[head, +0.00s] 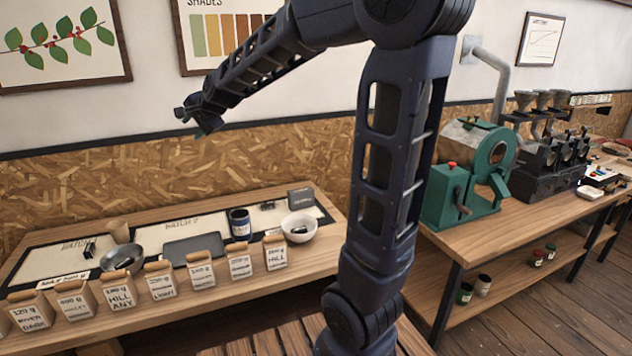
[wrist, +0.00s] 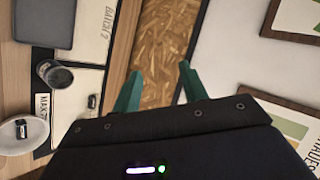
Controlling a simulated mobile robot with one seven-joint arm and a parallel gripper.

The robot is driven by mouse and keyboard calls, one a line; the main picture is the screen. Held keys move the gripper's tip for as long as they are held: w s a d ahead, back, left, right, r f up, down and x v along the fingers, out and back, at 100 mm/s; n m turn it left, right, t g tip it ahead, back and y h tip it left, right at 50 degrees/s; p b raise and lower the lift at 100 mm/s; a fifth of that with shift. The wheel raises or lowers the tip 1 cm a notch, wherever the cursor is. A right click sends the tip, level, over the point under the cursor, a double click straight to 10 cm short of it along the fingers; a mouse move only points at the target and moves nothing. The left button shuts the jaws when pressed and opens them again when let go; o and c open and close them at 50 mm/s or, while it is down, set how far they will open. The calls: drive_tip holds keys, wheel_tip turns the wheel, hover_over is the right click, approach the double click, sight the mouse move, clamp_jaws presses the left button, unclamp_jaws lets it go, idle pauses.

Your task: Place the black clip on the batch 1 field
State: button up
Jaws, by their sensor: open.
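My gripper (head: 189,118) is raised above the back of the left bench near the wall panel. In the wrist view its green fingers (wrist: 160,72) are apart, with nothing between them. A small black clip-like object (head: 90,247) stands on the left pale field (head: 45,264), whose title reads "BATCH" with an unclear number. Another small dark object (head: 267,207) sits on the right field, also in the wrist view (wrist: 92,101). A dark piece (head: 299,230) lies in the white bowl (head: 299,219). The middle field (wrist: 101,35) reads "BATCH 2". I cannot tell which dark piece is the clip.
A dark jar (head: 240,223), a grey plate (head: 195,246), a metal bowl (head: 121,258) and a dark box (head: 301,198) stand on the bench. Several labelled bags (head: 119,289) line its front edge. A green roaster (head: 468,175) stands on the right bench.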

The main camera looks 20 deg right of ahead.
drive_tip(key=s+d+f+n+g+h, duration=0.1)
drive_tip(key=s+d+f+n, duration=0.2)
drive_tip(key=s+d, duration=0.5)
drive_tip(key=s+d+f+n+g+h, duration=0.2)
drive_tip(key=s+d+f+n, duration=0.1)
drive_tip(key=s+d, duration=0.6)
drive_tip(key=s+d+f+n+g+h, duration=0.2)
drive_tip(key=s+d+n, duration=0.1)
drive_tip(key=s+d, duration=0.6)
drive_tip(key=s, duration=0.4)
drive_tip(key=shift+s+f+n, duration=0.3)
drive_tip(key=shift+s+f, duration=0.1)
